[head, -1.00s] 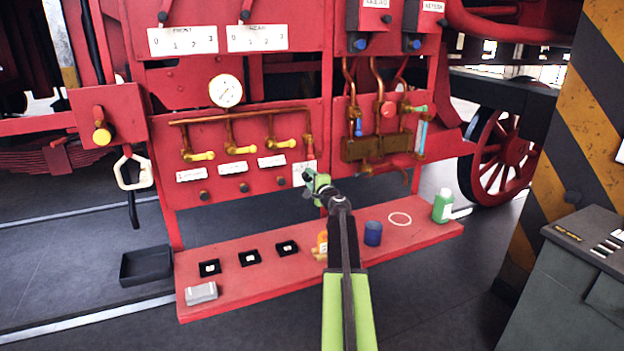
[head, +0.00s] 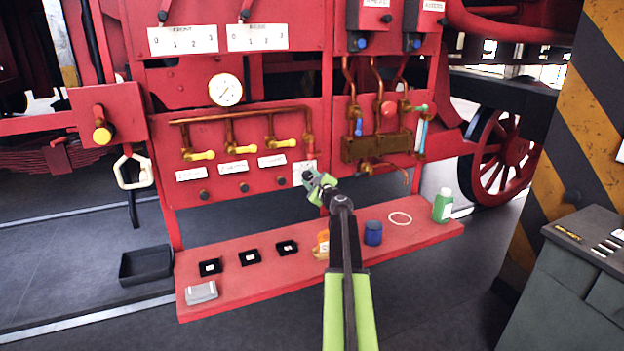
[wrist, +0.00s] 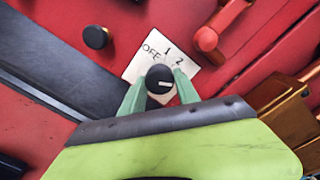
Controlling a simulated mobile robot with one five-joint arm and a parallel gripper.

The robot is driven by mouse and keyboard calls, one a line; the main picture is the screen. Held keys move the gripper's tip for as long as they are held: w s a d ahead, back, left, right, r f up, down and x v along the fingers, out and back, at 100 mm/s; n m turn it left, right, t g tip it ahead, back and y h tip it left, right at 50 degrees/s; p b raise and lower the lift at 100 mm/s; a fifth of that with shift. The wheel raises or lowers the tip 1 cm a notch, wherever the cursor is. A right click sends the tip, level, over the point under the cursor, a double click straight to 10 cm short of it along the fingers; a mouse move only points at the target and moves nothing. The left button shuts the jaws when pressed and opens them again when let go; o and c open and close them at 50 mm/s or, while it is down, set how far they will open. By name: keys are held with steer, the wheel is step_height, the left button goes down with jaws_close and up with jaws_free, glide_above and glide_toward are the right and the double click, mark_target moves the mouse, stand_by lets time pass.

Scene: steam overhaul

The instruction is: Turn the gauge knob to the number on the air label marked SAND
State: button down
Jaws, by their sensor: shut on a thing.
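The gauge knob (wrist: 158,74) is a small black round knob with a white pointer line, seen in the wrist view. It sits at the lower part of a white dial plate (wrist: 143,66) reading OFF, 1, 2; anything beyond is hidden. The pointer line lies roughly sideways in that picture. The green fingers of my gripper (wrist: 160,86) are shut on the knob from both sides. In the head view my gripper (head: 315,184) covers the knob at the red panel. Three white air labels (head: 191,174) (head: 233,167) (head: 272,161) are too blurred to read.
Yellow-handled levers (head: 200,156) and a round white gauge (head: 226,90) are above the labels. A red shelf (head: 225,301) below holds small black trays, an orange item, a blue jar (head: 373,233) and a green bottle (head: 443,206). Copper pipes stand close right of my gripper.

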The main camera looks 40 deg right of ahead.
steer(key=shift+s+d, duration=0.1)
stand_by(0.3)
steer(key=c, duration=0.9)
jaws_free()
steer(key=v, duration=1.7)
steer(key=shift+s+p, duration=0.2)
steer(key=shift+p, duration=0.1)
steer(key=shift+f, duration=0.1)
